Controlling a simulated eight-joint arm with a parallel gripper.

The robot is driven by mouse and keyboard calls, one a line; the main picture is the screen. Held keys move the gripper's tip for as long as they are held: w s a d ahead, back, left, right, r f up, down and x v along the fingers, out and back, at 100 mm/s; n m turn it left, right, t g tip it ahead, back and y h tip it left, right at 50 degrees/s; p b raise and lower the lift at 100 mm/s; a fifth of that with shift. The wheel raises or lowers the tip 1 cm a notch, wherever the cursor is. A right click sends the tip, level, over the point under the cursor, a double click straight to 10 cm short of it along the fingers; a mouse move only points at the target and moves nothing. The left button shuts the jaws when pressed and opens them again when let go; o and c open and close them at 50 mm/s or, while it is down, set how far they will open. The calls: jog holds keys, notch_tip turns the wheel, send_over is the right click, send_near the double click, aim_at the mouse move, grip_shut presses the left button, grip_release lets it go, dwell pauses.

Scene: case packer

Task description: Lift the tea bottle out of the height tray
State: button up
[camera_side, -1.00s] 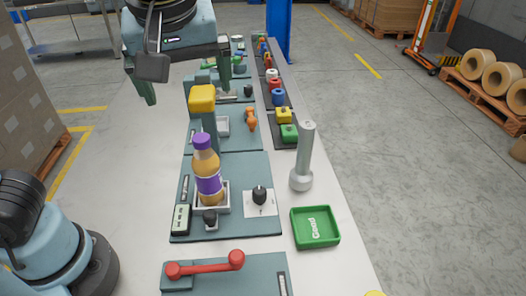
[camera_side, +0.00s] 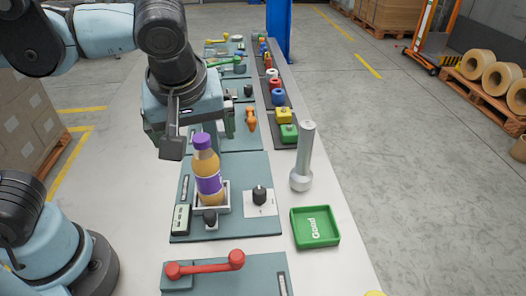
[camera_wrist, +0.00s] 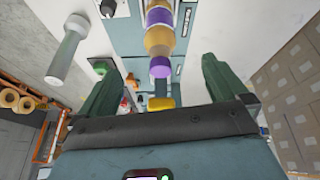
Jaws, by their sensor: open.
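The tea bottle (camera_side: 207,182), amber with a purple cap and purple label, stands upright in the small pale height tray (camera_side: 226,205) on a teal board. In the wrist view the bottle (camera_wrist: 159,40) shows cap end toward me, between the fingers in the picture. My gripper (camera_wrist: 161,80) has its two dark green fingers spread wide with nothing between them in contact. In the side view my gripper is above and just behind the bottle's cap, and its fingers are partly hidden by its own body. The gap to the cap is hard to judge.
A black knob (camera_side: 259,194) stands right of the bottle, with a grey cylinder post (camera_side: 304,158) and a green "Good" tray (camera_side: 315,228) beyond. A red-handled lever (camera_side: 206,266) lies in front. Small coloured blocks line the dark strip behind.

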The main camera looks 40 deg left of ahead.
aim_at(201, 137)
jog(key=shift+c, duration=1.1)
jog(key=a+r+m+g, duration=0.1)
jog(key=m, duration=0.2)
jog(key=w+r+m+h, duration=0.1)
jog(key=m, duration=0.2)
jog(key=w+a+r+m+g+h, duration=0.1)
jog(key=m, duration=0.2)
jog(key=shift+w+a+r+g, duration=0.1)
jog(key=shift+w+a+g, duration=0.05)
jog(key=shift+a+g, duration=0.15)
jog(key=m, duration=0.1)
jog(key=r+m+h, duration=0.1)
jog(key=m, duration=0.1)
jog(key=shift+w+a+r+g, duration=0.1)
jog(key=shift+w+a+g, duration=0.2)
jog(key=shift+w+a, duration=0.1)
jog(key=shift+f, duration=5.95)
